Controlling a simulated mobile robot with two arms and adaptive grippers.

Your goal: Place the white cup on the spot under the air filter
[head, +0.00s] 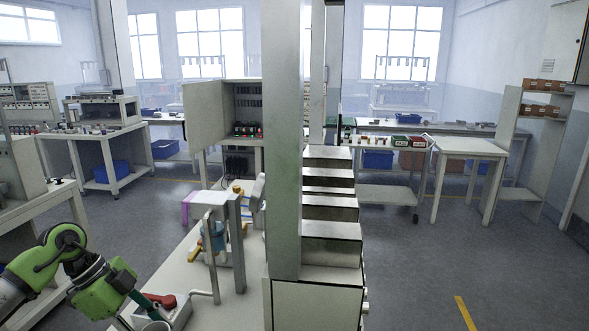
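A whitish round rim that looks like the white cup (157,326) shows at the bottom edge, mostly cut off by the frame. My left arm comes in from the lower left, and its gripper (146,306) points down and right just above that rim. I cannot tell whether its fingers are open or shut, or whether they touch the cup. A blue and clear device that may be the air filter (214,238) stands further back on the white bench, beside grey metal posts. The spot under it is not clearly visible. My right gripper is out of view.
A red-handled part on a pale block (165,302) lies close to my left gripper. A bent grey pipe (210,265) and a post (236,240) rise from the white bench (228,305). A tall metal column (282,150) and stepped grey boxes (331,220) block the right.

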